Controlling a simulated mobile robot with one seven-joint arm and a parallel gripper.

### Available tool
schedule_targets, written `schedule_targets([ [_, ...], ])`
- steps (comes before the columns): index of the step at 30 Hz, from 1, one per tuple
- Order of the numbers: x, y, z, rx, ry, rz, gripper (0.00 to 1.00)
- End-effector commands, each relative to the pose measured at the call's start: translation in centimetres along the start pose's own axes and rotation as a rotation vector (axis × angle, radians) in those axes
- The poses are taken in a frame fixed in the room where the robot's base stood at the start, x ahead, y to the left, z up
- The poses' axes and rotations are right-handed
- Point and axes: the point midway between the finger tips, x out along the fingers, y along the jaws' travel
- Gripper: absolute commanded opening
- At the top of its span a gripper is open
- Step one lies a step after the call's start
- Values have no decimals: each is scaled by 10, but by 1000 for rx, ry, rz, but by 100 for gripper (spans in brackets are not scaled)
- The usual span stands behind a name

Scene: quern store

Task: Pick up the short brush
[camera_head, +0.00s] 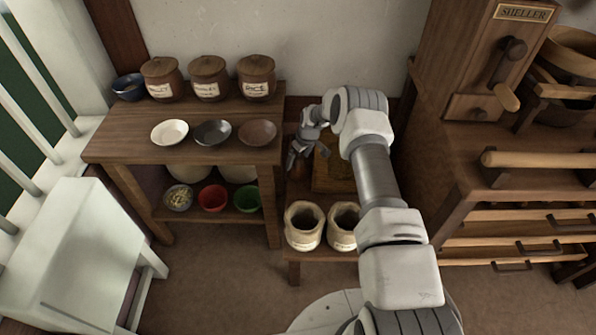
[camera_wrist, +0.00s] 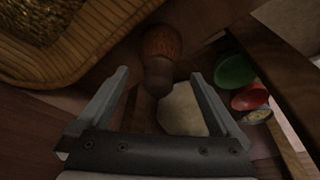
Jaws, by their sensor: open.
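A short, rounded brown thing with a narrower knob-like end, likely the short brush (camera_wrist: 162,44), shows in the wrist view just ahead of my gripper. Its knob end reaches between the two fingertips, with gaps on both sides. My gripper (camera_wrist: 159,76) is open and holds nothing. In the head view my gripper (camera_head: 294,157) points down at the low bench right of the table. A small brown shape, likely the brush (camera_head: 299,171), shows just below it, partly hidden by the fingers.
A woven tray of grain (camera_wrist: 45,60) lies close to the left of the brush. The wooden table (camera_head: 110,140) stands left, with bowls and lidded jars. Green (camera_wrist: 234,71) and red (camera_wrist: 250,96) bowls sit on its lower shelf. Open sacks (camera_head: 303,226) stand in front.

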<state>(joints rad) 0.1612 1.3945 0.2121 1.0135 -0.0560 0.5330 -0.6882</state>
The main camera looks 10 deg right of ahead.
Motion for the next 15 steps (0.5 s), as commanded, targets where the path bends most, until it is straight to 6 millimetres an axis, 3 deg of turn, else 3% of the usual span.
schedule_targets([
  [8, 42, 1, 2, -1, -1, -1, 100],
  [15, 50, 2, 1, 0, -1, -1, 100],
])
